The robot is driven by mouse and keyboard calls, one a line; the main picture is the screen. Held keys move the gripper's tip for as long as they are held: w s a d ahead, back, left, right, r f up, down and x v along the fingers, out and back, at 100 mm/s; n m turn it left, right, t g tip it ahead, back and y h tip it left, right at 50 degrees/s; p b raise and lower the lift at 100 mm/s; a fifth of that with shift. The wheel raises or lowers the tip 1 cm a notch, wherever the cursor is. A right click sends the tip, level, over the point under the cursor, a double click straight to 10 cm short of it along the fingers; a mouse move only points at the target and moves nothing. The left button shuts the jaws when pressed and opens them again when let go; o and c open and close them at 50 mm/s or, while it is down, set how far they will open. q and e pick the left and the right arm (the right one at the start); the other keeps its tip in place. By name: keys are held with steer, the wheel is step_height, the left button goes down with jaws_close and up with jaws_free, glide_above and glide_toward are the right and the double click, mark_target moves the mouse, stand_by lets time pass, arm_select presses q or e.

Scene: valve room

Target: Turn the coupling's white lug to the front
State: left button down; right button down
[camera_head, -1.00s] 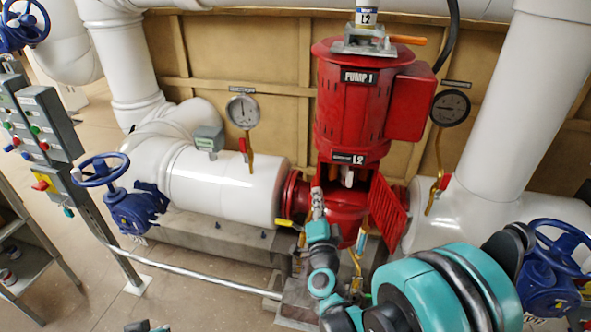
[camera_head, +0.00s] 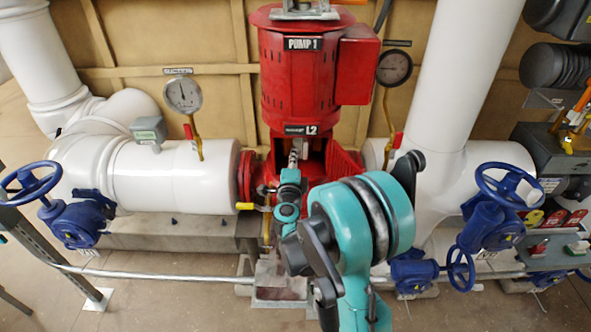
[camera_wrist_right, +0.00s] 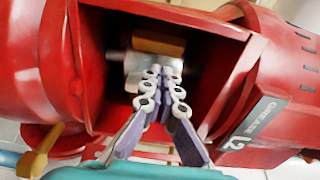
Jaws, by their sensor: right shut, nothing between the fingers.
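The coupling sits inside the dark opening of the red pump housing (camera_head: 271,85). In the right wrist view its pale grey metal part (camera_wrist_right: 139,72) shows in the opening, with a brown-orange block (camera_wrist_right: 158,45) on it. I cannot clearly tell the white lug from the pale metal. My right gripper (camera_head: 294,148) reaches up to the opening from below. In the right wrist view its fingertips (camera_wrist_right: 162,72) are together at the coupling, with nothing held; I cannot tell whether they touch it. My left gripper is out of view.
The open red mesh guard (camera_head: 346,163) stands right of the opening. A yellow-handled valve (camera_head: 245,206) is low on the left. Gauges (camera_head: 183,95) flank the pump. Blue handwheels (camera_head: 30,183) stand left and right. A metal rail (camera_head: 170,273) runs along the front.

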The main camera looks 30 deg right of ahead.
mark_target(284, 146)
steer(key=shift+w+a, duration=0.15)
steer(key=shift+w, duration=0.5)
steer(key=shift+w+a, duration=0.15)
steer(key=shift+w, duration=0.5)
steer(key=shift+w+a+b, duration=0.45)
steer(key=shift+w+a, duration=0.05)
steer(key=shift+w, duration=0.4)
steer(key=shift+s, duration=0.1)
